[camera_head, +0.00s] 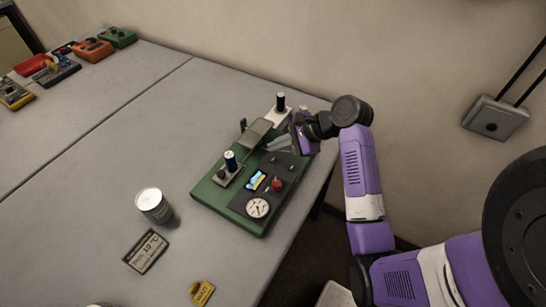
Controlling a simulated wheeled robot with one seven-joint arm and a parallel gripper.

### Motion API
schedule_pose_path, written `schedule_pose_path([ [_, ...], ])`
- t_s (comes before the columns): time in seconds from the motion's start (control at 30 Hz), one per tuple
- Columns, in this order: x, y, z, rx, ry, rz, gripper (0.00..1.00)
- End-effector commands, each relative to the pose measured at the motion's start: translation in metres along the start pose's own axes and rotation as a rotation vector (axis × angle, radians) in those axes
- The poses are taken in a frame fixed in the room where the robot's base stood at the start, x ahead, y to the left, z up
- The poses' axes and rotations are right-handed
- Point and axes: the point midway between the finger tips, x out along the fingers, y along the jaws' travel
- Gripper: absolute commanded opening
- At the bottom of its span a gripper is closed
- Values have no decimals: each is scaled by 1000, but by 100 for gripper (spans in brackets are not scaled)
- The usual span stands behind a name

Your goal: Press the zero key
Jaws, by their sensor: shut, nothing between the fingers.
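A green-based instrument (229,217) sits near the table's right edge. Its dark panel carries a round white dial (258,208), a red knob (277,184), a small blue-and-yellow part (257,180) and small dark controls at the panel's far end. No marking is legible, so I cannot tell which control is the zero key. My gripper (296,141) is at the instrument's far right end, close to the panel's far edge. Its fingers are small and partly hidden here, but they are shut and empty. I cannot tell whether they touch anything.
A silver can (154,205), a dark label plate (146,251) and a yellow object (202,292) lie left of and in front of the instrument. Several coloured devices (92,50) stand at the far left. The middle of the table is clear. A wall stands behind.

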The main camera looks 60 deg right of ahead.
Motion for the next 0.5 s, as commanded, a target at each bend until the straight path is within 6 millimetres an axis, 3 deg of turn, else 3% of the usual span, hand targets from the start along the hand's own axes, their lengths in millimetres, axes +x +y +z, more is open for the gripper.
schedule_pose_path([
  [0.23,-15,-12,11,-2,0,-2,0],
  [0.5,-18,-13,13,1,0,0,0],
])
